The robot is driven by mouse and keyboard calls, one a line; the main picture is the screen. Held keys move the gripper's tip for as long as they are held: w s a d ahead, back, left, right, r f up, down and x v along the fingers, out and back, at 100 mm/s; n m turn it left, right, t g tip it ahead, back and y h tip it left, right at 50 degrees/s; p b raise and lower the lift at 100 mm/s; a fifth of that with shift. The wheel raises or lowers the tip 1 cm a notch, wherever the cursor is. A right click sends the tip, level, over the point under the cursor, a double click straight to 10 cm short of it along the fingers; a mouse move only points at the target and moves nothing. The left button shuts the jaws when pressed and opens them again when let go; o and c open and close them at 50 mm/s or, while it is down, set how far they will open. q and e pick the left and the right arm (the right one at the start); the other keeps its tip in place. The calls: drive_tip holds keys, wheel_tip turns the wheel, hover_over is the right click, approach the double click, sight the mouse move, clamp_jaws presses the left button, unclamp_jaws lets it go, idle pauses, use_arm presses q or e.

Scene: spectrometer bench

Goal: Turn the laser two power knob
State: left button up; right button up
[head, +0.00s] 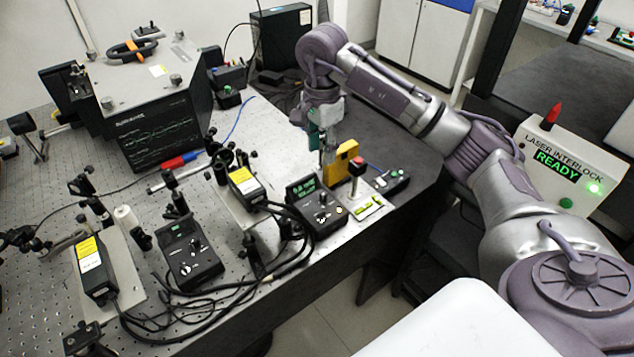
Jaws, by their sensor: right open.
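Two black laser controllers with knobs stand on the optical table (60,180). One controller (190,255) is at the front middle with a dark display. The other controller (317,205) is nearer the table's right edge, and its small display glows green. I cannot read which is laser two. Small knobs show on its front panel, too small to tell their setting. My right gripper (327,162) points down just behind the lit controller, beside a yellow block. It is open, with nothing seen between its fingers, and appears apart from the knobs. My left gripper is out of view.
Black laser heads (246,186) (91,266) and looping cables lie around the controllers. A large analyser box (160,130) is at the back left. The interlock box (572,165) reads READY.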

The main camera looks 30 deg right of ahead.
drive_tip(key=p, duration=0.2)
hover_over(323, 193)
drive_tip(key=f, duration=0.6)
drive_tip(key=shift+s+d+f, duration=0.1)
drive_tip(key=shift+s+f, duration=0.05)
drive_tip(key=shift+s, duration=0.2)
drive_tip(key=f, duration=0.2)
drive_tip(key=w+f+p, duration=0.1)
drive_tip(key=f, duration=0.1)
drive_tip(key=shift+f, duration=0.2)
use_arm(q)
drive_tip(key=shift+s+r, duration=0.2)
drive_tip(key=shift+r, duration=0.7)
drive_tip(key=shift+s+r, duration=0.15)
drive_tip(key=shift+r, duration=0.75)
use_arm(e)
drive_tip(key=shift+s+f, duration=0.2)
drive_tip(key=shift+f, duration=0.4)
drive_tip(key=c, duration=0.7)
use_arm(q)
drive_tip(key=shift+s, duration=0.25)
use_arm(e)
clamp_jaws()
